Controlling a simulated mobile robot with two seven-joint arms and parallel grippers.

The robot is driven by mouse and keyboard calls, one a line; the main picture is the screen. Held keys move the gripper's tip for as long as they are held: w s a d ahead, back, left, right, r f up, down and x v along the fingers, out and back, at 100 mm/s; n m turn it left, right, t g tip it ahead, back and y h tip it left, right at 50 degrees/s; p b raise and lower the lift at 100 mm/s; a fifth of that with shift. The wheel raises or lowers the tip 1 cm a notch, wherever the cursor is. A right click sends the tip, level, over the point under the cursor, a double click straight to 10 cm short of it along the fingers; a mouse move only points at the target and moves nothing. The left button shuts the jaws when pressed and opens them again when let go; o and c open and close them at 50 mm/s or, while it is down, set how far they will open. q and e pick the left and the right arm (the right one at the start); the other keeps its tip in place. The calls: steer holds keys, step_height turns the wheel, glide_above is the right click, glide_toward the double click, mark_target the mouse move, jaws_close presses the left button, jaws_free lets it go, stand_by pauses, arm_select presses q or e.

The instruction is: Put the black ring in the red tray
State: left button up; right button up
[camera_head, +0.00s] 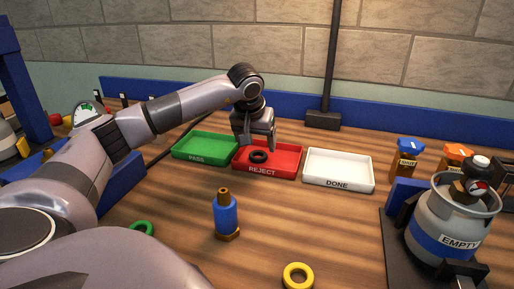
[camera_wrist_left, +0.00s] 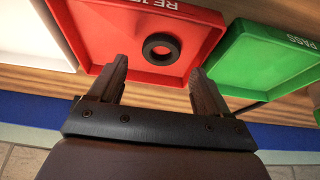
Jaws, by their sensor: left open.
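The black ring (camera_head: 258,157) lies flat inside the red tray (camera_head: 283,170), which is labelled REJECT, in the middle of the table. In the left wrist view the ring (camera_wrist_left: 161,47) rests on the floor of the red tray (camera_wrist_left: 108,40), apart from my fingers. My left gripper (camera_head: 256,143) is above the back of the red tray. In the left wrist view its two fingers (camera_wrist_left: 158,86) are spread wide with nothing between them. My right gripper is not in view.
A green PASS tray (camera_head: 205,156) stands left of the red one, a white DONE tray (camera_head: 338,183) right. A gas cylinder (camera_head: 440,240) stands at right.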

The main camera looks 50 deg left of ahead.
arm_select(q)
steer(key=v, duration=0.9)
steer(key=shift+r, duration=0.25)
steer(key=shift+s, duration=0.15)
stand_by(0.4)
